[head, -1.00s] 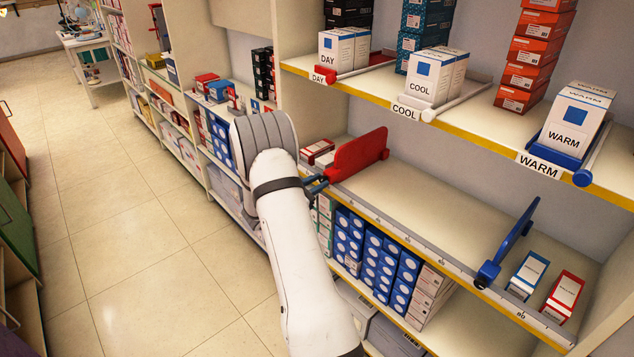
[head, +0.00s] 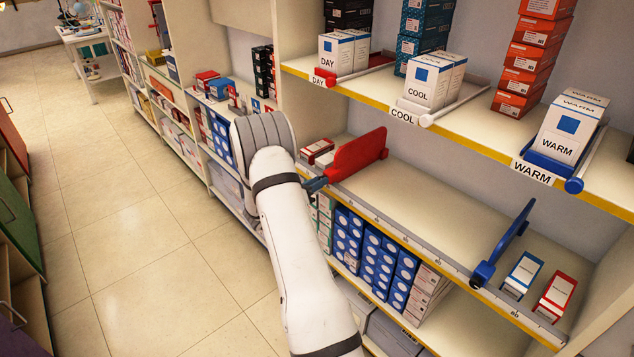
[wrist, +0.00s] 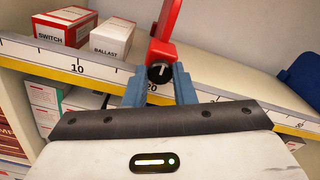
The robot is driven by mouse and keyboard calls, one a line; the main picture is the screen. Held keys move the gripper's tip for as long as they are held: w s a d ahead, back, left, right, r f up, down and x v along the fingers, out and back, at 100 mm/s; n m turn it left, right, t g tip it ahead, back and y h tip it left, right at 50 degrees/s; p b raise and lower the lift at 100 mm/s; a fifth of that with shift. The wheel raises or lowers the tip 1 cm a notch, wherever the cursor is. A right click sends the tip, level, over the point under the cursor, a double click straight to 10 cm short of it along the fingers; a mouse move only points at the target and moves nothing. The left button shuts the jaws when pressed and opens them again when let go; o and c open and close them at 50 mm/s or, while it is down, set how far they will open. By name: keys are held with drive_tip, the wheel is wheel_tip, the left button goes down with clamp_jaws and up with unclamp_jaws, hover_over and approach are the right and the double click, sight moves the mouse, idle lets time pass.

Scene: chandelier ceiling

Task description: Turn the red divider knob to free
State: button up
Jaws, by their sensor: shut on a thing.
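The red divider (head: 358,156) stands upright on the middle shelf toward its left end. In the wrist view its red base (wrist: 160,52) sits at the shelf's ruler edge, near the 20 mark. Its black knob (wrist: 160,73), with a pale pointer line, faces me. My gripper (wrist: 159,82) is shut on the knob, one blue finger on each side. In the head view my gripper (head: 316,183) reaches the shelf edge at the divider's base, and my arm hides part of it. The knob itself cannot be made out there.
A blue divider (head: 503,242) stands farther right on the same shelf. Boxes labelled SWITCH (wrist: 65,27) and BALLAST (wrist: 111,38) sit left of the red divider. The shelf between the dividers is clear. An upper shelf (head: 465,130) with bulb boxes overhangs.

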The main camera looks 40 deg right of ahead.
idle(0.4)
drive_tip(key=o, duration=1)
drive_tip(key=shift+a, duration=0.1)
drive_tip(key=a, duration=0.7)
drive_tip(key=shift+s+a+b, duration=0.25)
drive_tip(key=shift+s+b, duration=0.1)
